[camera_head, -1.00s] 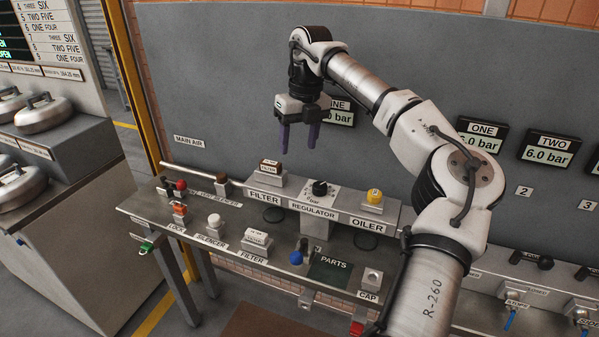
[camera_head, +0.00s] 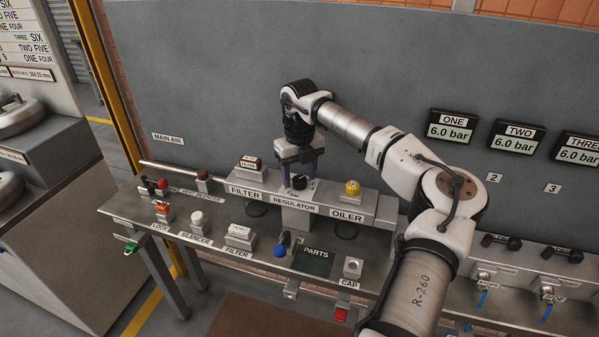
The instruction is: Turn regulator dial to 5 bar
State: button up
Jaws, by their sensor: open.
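The regulator dial (camera_head: 299,182) is a small black knob on the block marked REGULATOR (camera_head: 297,205), in the middle of the raised shelf. My gripper (camera_head: 300,181) is above and around it, with its purple fingers pointing down, one on each side of the dial. The fingers are open; I cannot tell whether they touch the dial. The dial's scale and pointer are mostly hidden by the gripper or too small to read. Displays ONE (camera_head: 452,127), TWO (camera_head: 517,137) and THREE (camera_head: 579,149) on the wall each read 6.0 bar.
The filter block (camera_head: 249,172) stands left of the regulator, and the oiler with its yellow knob (camera_head: 351,188) stands right. In front are a silencer (camera_head: 198,220), a blue-ended handle (camera_head: 280,250) and a dark PARTS mat (camera_head: 314,262). The grey wall panel (camera_head: 220,70) rises behind.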

jog(key=shift+f, duration=0.4)
jog(key=shift+c, duration=0.4)
jog(key=c, duration=0.9)
jog(key=shift+n, duration=0.4)
jog(key=shift+n+b, duration=0.65)
jog(key=shift+n, duration=1.85)
jog(key=o, duration=1)
